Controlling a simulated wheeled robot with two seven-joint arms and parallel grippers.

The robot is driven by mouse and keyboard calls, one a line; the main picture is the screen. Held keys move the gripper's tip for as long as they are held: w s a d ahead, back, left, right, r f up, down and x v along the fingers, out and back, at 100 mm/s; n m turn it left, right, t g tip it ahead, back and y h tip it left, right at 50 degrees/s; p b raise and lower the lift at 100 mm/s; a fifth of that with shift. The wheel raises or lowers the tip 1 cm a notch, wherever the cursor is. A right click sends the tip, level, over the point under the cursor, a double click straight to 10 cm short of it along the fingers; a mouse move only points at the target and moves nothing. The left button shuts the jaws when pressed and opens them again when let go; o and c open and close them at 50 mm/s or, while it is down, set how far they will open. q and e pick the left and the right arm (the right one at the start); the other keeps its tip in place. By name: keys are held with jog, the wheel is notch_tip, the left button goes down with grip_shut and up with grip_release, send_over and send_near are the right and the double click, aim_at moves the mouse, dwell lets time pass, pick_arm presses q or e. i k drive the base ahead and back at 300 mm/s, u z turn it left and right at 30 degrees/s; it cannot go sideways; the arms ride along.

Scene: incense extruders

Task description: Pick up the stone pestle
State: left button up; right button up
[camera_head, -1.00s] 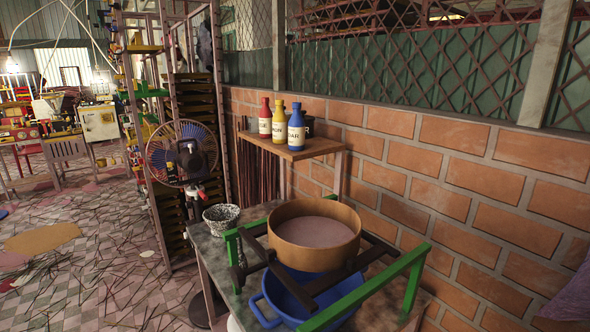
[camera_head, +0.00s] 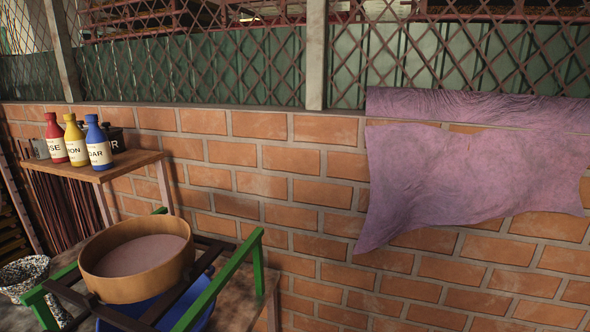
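No stone pestle can be made out. A speckled stone-like bowl (camera_head: 22,277), possibly a mortar, stands on the table at the lower left; whether a pestle is inside it cannot be told. Neither of my grippers is in view.
A round wooden sieve (camera_head: 104,266) rests on a dark and green frame (camera_head: 218,283) over a blue basin (camera_head: 190,312). Red (camera_head: 54,143), yellow (camera_head: 75,143) and blue (camera_head: 98,146) bottles stand on a wooden shelf (camera_head: 120,167). A purple cloth (camera_head: 450,180) hangs on the brick wall (camera_head: 300,230).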

aim_at(61, 316)
jog(key=u, duration=0.05)
jog(key=k, duration=0.5)
jog(key=z, duration=0.4)
jog(key=i, duration=0.95)
jog(key=u, duration=2.3)
